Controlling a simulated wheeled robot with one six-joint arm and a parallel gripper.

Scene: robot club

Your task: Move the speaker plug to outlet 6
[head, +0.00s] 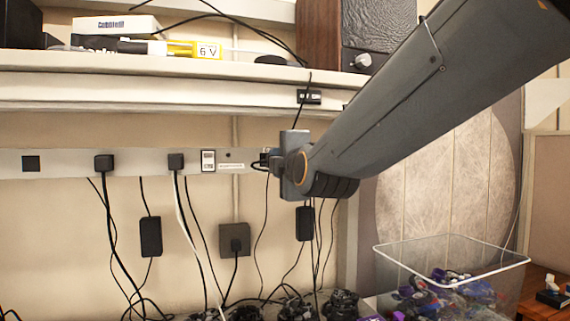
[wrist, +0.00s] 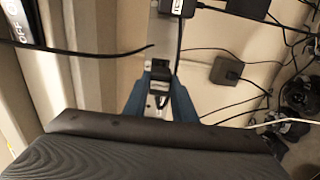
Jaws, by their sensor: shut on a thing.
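My gripper (head: 274,162) is at the right part of the grey power rail (head: 130,163) in the head view. In the wrist view its two blue fingers (wrist: 160,98) are shut on a small black plug, taken to be the speaker plug (wrist: 159,76), in front of the rail. A dark cable shows beside it. I cannot tell whether the plug is seated in a socket. The gripper and arm cover part of the rail, and outlet numbers cannot be read, so I cannot tell which is outlet 6.
Other black plugs sit in the rail at the left (head: 104,163) and middle (head: 176,162). Cables and black adapters (head: 150,236) hang below. A shelf (head: 150,92) with boxes runs above. A clear bin (head: 450,256) stands at the lower right.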

